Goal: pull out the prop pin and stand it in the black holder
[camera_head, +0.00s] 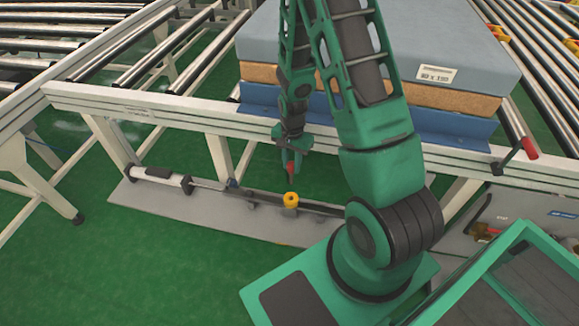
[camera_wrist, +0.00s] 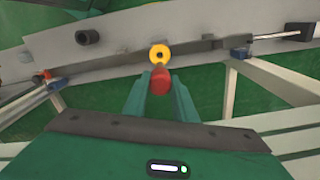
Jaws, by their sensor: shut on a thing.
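The prop pin shows as a red grip (camera_wrist: 160,82) between my gripper's green fingers (camera_wrist: 160,88) in the wrist view. In the head view, my gripper (camera_head: 291,166) points down with the red grip (camera_head: 291,172) at its fingertips. It is shut on the pin, above the yellow collar (camera_head: 291,200) on the dark prop bar. The yellow collar (camera_wrist: 159,52) also shows just beyond the red grip in the wrist view. I cannot tell whether the pin's shaft is in the collar. The black holder (camera_wrist: 87,37) is a short, empty-looking cylinder left of the collar in the wrist view; my arm seems to hide it in the head view.
A grey base plate (camera_head: 204,210) carries the dark prop bar (camera_head: 242,194) and a white cylinder (camera_head: 157,178) with a rod. A white conveyor frame (camera_head: 180,110) stands close behind my gripper. A grey-blue mattress (camera_head: 440,38) lies above. Green floor in front is clear.

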